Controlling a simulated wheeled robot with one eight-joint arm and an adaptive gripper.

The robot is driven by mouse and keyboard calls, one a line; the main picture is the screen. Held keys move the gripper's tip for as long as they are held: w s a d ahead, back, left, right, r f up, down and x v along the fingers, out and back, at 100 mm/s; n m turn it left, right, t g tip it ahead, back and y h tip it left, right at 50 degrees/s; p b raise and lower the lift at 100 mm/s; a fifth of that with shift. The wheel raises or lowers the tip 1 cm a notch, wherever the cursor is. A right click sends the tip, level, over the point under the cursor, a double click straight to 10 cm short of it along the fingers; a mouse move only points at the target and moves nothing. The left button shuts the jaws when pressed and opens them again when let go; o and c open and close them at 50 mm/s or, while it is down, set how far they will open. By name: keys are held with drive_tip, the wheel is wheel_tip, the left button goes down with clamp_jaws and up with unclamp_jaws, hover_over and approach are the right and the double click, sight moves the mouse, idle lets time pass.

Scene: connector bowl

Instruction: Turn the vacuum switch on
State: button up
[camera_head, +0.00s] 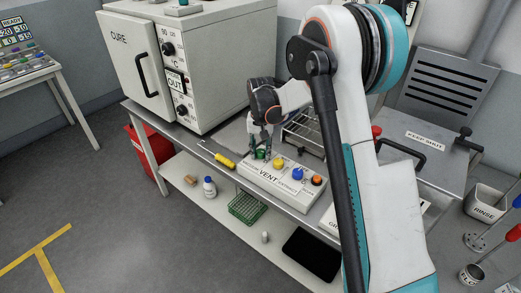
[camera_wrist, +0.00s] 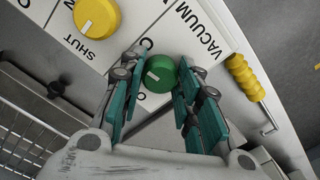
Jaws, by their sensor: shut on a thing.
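The vacuum switch is a round green knob (camera_wrist: 160,76) beside the printed word VACUUM on a white control box (camera_head: 262,177). It has a white pointer mark, which lies toward the left of the knob in the wrist view. My gripper (camera_wrist: 161,69) has its teal fingers on both sides of the green knob and is shut on it. In the head view my gripper (camera_head: 260,147) comes down from above onto the left end of the box, where the green knob (camera_head: 259,155) shows between the fingers.
The box also carries a yellow knob (camera_head: 279,163), a blue knob (camera_head: 297,174) and an orange knob (camera_head: 317,180). A yellow-handled tool (camera_head: 224,161) lies just left of the box. A CURE oven (camera_head: 140,62) stands behind left; a wire rack (camera_head: 305,130) is behind the box.

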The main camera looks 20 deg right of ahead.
sight(261, 151)
drive_tip(key=shift+m, duration=0.6)
drive_tip(key=o, duration=1.1)
drive_tip(key=shift+c, duration=0.2)
drive_tip(key=shift+r, duration=0.1)
wheel_tip(261, 151, up, 12)
